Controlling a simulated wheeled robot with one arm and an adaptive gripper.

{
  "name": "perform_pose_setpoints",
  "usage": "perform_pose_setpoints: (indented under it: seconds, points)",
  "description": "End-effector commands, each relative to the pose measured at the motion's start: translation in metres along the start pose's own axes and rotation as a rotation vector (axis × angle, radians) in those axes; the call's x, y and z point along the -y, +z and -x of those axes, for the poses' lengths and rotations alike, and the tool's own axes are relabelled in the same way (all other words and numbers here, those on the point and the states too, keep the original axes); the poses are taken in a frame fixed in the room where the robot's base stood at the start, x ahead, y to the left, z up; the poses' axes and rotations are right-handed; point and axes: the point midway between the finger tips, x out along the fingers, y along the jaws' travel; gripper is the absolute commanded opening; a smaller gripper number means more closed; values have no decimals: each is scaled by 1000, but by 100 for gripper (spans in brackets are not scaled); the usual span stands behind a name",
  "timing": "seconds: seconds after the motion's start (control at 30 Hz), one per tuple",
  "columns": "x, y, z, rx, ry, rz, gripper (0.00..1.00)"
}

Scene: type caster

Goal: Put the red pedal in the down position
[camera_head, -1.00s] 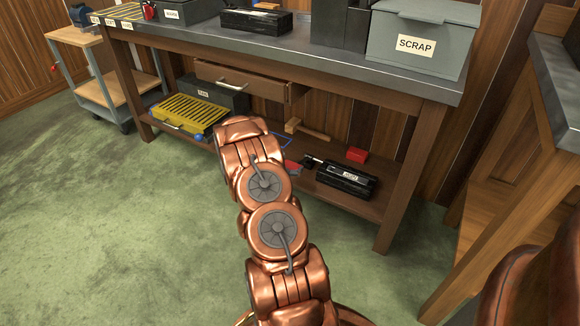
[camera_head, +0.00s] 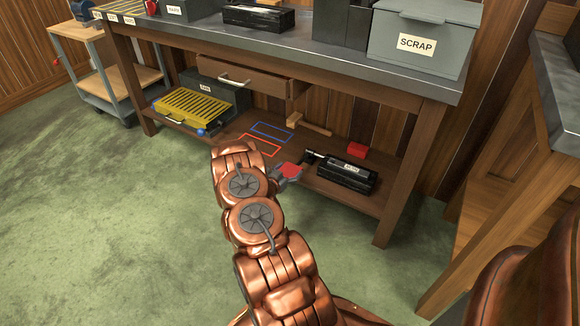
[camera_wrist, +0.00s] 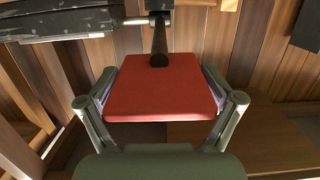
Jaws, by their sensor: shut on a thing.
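The red pedal (camera_head: 291,170) is a flat plate on a dark arm, joined by a rod to the left end of a labelled black box (camera_head: 346,173) on the workbench's lower shelf. In the wrist view the red pedal (camera_wrist: 160,92) fills the middle, its dark arm running away to the rod. My gripper (camera_head: 289,174) is at the pedal. In the wrist view my gripper (camera_wrist: 160,108) has one finger at each side edge of the pedal and is shut on it. The gap between the pedal and the shelf cannot be judged.
A red block (camera_head: 357,150) lies behind the black box. Blue (camera_head: 272,132) and red (camera_head: 260,145) outlines mark bare shelf to the left. A wooden piece (camera_head: 309,125) lies behind, and a yellow-topped tray (camera_head: 194,107) sits farther left. The bench top (camera_head: 330,45) overhangs the shelf.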

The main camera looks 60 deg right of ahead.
Motion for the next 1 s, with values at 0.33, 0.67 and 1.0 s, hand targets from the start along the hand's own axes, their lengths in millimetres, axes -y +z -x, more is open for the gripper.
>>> perform_pose_setpoints:
  seconds: [0.33,0.67,1.0]
  points:
    - [1,19,-2,-92,-5,1,27]
    - [1,34,-5,-104,-5,-3,28]
    - [1,33,-5,-104,-4,-4,93]
